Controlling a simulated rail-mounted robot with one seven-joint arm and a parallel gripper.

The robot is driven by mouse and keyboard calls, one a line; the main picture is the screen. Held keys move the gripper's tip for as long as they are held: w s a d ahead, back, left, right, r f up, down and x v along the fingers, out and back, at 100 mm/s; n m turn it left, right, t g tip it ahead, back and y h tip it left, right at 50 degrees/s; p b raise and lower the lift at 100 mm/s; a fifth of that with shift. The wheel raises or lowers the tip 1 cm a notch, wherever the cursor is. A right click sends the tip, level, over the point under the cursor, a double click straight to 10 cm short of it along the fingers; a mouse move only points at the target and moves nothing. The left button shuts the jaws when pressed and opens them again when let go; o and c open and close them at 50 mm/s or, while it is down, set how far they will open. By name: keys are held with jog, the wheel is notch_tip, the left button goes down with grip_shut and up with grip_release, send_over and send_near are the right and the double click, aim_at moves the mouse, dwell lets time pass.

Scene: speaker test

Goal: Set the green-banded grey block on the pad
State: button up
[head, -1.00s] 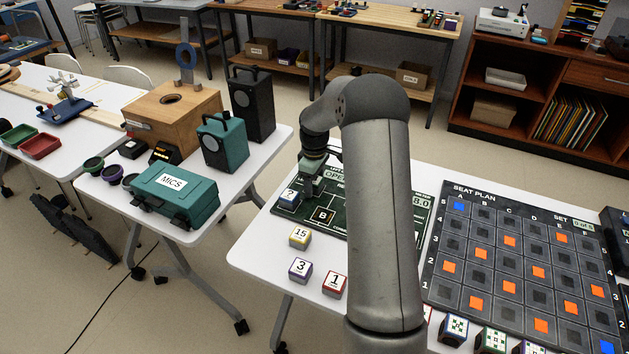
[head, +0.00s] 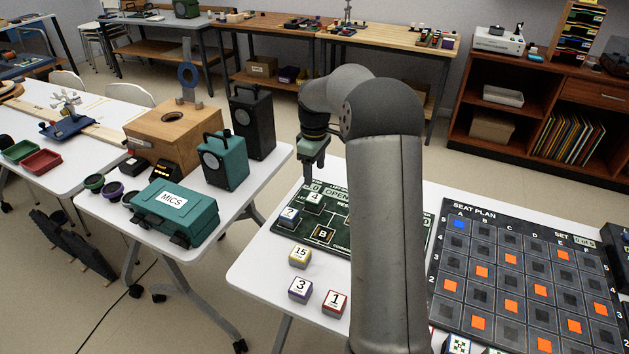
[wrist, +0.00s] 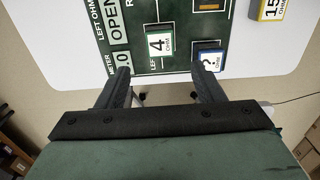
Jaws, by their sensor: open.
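The green-banded block (head: 314,199), marked 4 OHM, stands upright on the dark green meter board (head: 290,238). In the wrist view, the block (wrist: 159,43) sits beside the printed LEFT label; it covers any pad outline under it. My gripper (head: 313,164) is above the board and apart from the block. In the wrist view, my gripper (wrist: 164,74) has its two fingers spread wide, with nothing between them. The block lies beyond the fingertips, in line with the gap.
A blue-banded "?" block (head: 289,216) stands close to the 4 block. A B block (head: 322,234) is on the board. Blocks 15 (head: 300,257), 3 (head: 300,290) and 1 (head: 334,303) stand on the white table. The seat plan board (head: 440,310) is to the right.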

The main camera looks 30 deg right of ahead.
jog(key=s+a+r+m, duration=0.2)
jog(key=s+a+r, duration=0.1)
jog(key=s+a, duration=0.4)
jog(key=s+a+r+m, duration=0.1)
jog(key=s+a+r, duration=0.2)
jog(key=s+a, duration=0.45)
jog(key=s+a+f+m, duration=0.1)
jog(key=s+f+m, duration=0.1)
jog(key=s, duration=0.8)
jog(key=s+a+f+m, duration=0.1)
jog(key=s+a+m, duration=0.1)
jog(key=s, duration=0.7)
jog(key=shift+s+a+f+m, duration=0.2)
jog(key=shift+s+f+m, duration=0.1)
jog(key=shift+s+f, duration=0.1)
